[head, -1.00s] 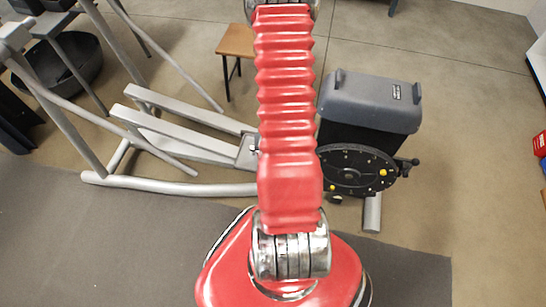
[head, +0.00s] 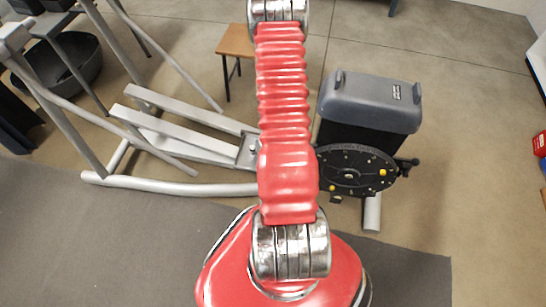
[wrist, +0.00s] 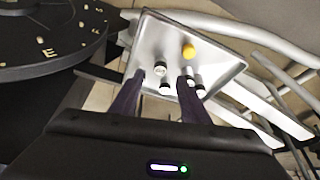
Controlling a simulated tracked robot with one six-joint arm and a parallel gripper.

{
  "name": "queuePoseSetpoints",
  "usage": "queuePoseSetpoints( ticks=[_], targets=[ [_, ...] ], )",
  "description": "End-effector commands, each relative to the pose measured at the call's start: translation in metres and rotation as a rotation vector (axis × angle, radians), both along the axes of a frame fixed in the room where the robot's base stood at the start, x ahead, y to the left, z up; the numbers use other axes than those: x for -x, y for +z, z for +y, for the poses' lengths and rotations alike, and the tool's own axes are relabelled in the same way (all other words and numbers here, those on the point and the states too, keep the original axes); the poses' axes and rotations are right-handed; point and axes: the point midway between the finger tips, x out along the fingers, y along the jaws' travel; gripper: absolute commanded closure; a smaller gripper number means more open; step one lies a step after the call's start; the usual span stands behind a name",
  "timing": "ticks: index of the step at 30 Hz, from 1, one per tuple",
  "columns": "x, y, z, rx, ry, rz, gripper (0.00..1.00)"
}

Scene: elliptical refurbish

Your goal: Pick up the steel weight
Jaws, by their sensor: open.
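In the wrist view my gripper (wrist: 163,76) is open, with its two dark fingers apart and pointing at a shiny metal tray (wrist: 225,88). Several small cylinders with pale ends and dark bodies are in the tray, near and between the fingertips in the picture; one pale-ended cylinder (wrist: 160,68) shows between the fingertips. A yellow round-topped piece (wrist: 188,51) is farther back in the tray. I cannot tell which piece, if any, is the steel weight. I see nothing held between the fingers. The head view shows my red arm but not my gripper.
A grey elliptical frame (head: 190,188) stands on the left, with a black numbered disc (head: 352,172) and a grey-topped housing (head: 370,100) on the right. The disc also shows in the wrist view (wrist: 48,38). A brown stool (head: 237,41) stands behind.

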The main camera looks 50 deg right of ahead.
Motion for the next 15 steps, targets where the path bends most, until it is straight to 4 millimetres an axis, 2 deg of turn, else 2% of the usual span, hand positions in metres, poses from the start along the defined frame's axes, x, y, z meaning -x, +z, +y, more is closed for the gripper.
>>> queuePoseSetpoints(
  ticks=[15],
  targets=[
    [-0.0019, -0.0073, -0.0016, 0.0, 0.001, 0.0, 0.58]
  ],
)
